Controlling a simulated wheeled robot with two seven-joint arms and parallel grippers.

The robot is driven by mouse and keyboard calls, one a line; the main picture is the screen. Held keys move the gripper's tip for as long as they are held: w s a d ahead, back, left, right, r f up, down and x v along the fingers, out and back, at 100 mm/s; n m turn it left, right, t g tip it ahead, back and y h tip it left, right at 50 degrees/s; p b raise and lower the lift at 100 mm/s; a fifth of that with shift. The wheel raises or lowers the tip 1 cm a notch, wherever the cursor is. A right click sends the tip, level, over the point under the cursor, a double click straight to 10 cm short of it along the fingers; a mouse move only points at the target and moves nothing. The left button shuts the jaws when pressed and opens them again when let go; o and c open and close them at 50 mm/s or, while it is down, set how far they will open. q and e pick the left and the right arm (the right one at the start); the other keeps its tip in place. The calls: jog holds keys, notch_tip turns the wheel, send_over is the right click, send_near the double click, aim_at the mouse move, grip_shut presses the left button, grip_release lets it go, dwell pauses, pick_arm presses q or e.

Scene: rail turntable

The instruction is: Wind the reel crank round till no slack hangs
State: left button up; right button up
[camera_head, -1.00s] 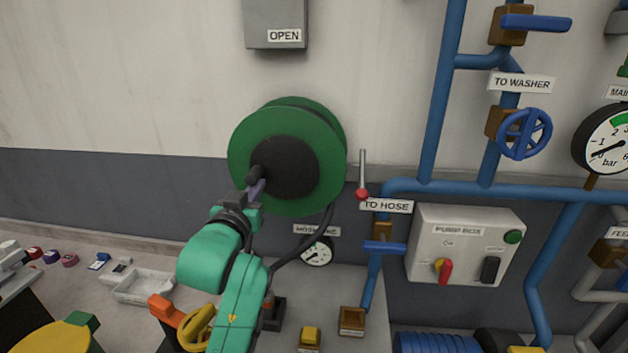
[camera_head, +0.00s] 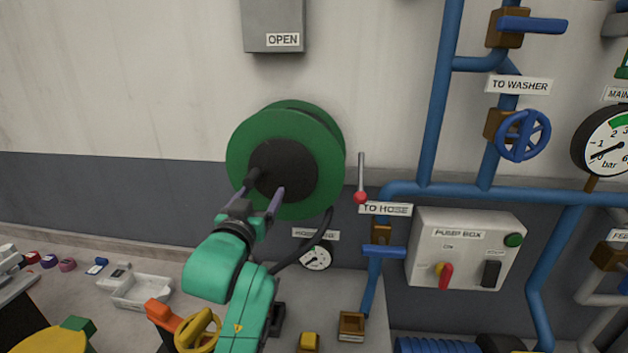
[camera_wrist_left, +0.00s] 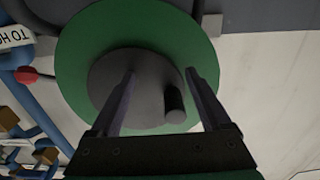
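The green reel (camera_head: 318,150) with a dark round hub (camera_head: 295,170) is mounted at the wall in the head view. Its black crank handle (camera_head: 253,177) sticks out from the hub's left side. My left gripper (camera_head: 262,192) is in front of the hub with its fingers spread apart. In the left wrist view the gripper (camera_wrist_left: 160,75) is open, and the handle (camera_wrist_left: 174,105) lies between the fingers, nearer the right one, not clasped. A dark hose (camera_head: 322,232) hangs from the reel's lower right and curves down behind my left arm. My right gripper is out of view.
A red-knobbed lever (camera_head: 360,190) stands right of the reel. A grey box (camera_head: 272,22) labelled OPEN hangs above. A white tray (camera_head: 142,290) sits lower left.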

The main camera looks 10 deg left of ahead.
pick_arm(q)
jog(key=s, duration=0.9)
dwell(0.5)
